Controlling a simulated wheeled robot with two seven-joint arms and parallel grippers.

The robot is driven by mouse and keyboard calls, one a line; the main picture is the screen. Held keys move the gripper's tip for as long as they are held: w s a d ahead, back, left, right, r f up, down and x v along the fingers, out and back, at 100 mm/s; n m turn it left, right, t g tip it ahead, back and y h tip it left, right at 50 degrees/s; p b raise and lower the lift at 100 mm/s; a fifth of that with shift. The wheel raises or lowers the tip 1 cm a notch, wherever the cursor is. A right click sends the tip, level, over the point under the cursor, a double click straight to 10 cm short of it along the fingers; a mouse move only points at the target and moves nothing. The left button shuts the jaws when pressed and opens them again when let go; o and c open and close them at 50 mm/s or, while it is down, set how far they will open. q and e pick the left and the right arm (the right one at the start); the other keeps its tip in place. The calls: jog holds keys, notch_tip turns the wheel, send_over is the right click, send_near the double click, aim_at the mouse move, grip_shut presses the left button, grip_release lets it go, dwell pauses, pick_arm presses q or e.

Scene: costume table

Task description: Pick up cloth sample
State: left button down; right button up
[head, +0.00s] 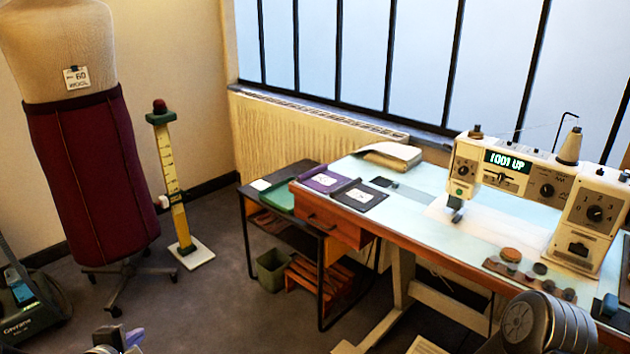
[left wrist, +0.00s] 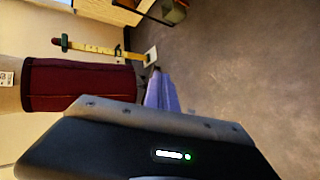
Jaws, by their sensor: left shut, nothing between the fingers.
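Flat cloth samples with white labels lie at the left end of the sewing table: a purple one (head: 322,183) and a black one (head: 352,203). A green one (head: 280,199) lies to their left on the lower dark side table. My left gripper (head: 134,337) is at the bottom left edge of the head view, low over the floor and far from the samples. Its lavender fingers (left wrist: 161,90) are shut and empty in the left wrist view. My right gripper is not visible.
A sewing machine (head: 535,188) stands on the sewing table (head: 408,205). The dark side table (head: 254,212) adjoins its left end. A dress form in a maroon skirt (head: 92,172) and a yellow measuring stand (head: 172,185) stand at left. Floor between is clear.

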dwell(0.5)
pick_arm(q)
jog(key=s+d+f+m+g+h+p, duration=0.2)
jog(key=s+d+f+m+p, duration=0.15)
jog(key=d, duration=0.65)
jog(key=s+d+f+m+g+h+p, duration=0.1)
jog(key=s+d+f+m+g+p, duration=0.3)
jog(key=d, duration=0.6)
jog(key=s+d+f+m+g+h+p, duration=0.1)
jog(key=s+d+f+m+g, duration=0.1)
jog(key=s+d+m, duration=0.3)
jog(key=s+d+f+m+g+p, duration=0.2)
jog(key=s+d+m, duration=0.3)
jog(key=s+d, duration=0.4)
jog(key=s+g, duration=0.1)
jog(key=s, duration=0.3)
jog(key=shift+s+d+f+m+h, duration=0.15)
jog(key=shift+d+f+m+h, duration=0.1)
jog(key=shift+m+h, duration=0.15)
jog(key=c, duration=2.1)
grip_release()
